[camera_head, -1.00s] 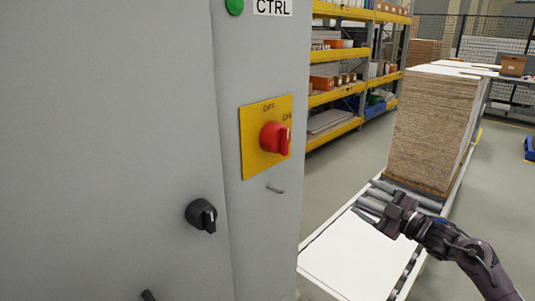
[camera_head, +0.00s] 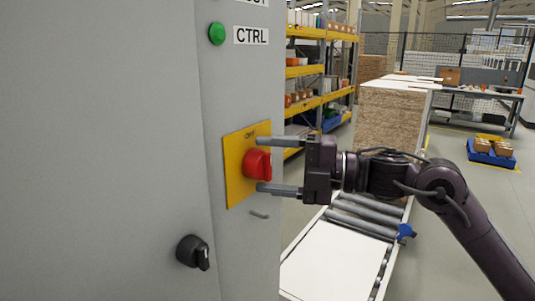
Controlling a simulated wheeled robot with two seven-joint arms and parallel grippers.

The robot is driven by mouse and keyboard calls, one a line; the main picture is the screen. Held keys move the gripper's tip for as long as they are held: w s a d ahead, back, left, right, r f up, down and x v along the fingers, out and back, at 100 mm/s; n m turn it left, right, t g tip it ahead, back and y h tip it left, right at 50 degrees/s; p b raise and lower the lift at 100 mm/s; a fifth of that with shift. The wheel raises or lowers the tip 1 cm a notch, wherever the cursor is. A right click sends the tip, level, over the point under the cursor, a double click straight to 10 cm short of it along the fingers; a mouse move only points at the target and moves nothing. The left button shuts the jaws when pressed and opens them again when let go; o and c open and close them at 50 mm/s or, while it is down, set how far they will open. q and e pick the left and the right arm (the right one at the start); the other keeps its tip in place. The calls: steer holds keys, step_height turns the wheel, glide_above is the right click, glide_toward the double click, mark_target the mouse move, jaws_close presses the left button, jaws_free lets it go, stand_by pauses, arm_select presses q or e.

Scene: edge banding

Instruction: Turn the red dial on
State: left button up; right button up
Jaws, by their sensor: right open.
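The red dial (camera_head: 257,165) sits on a yellow plate (camera_head: 233,180) on the grey cabinet's narrow face. The plate's "OFF" mark shows above the dial; the "ON" mark is hidden behind a finger. My right gripper (camera_head: 277,165) is open, with one finger above the dial and one below it. The fingertips reach the plate area in the picture, and I cannot tell whether they touch the dial. My left gripper is not in view.
The grey cabinet (camera_head: 110,120) fills the left side. A roller conveyor (camera_head: 360,222) and a board stack (camera_head: 390,118) stand behind my right arm.

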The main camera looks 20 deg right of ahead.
steer(key=shift+w+a, duration=0.15)
steer(key=shift+a, duration=0.1)
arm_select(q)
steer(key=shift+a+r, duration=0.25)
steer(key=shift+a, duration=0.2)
arm_select(e)
steer(key=shift+c, duration=0.3)
steer(key=shift+f, duration=0.1)
steer(key=c, duration=0.9)
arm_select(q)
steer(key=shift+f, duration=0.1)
arm_select(e)
steer(key=shift+a, duration=0.1)
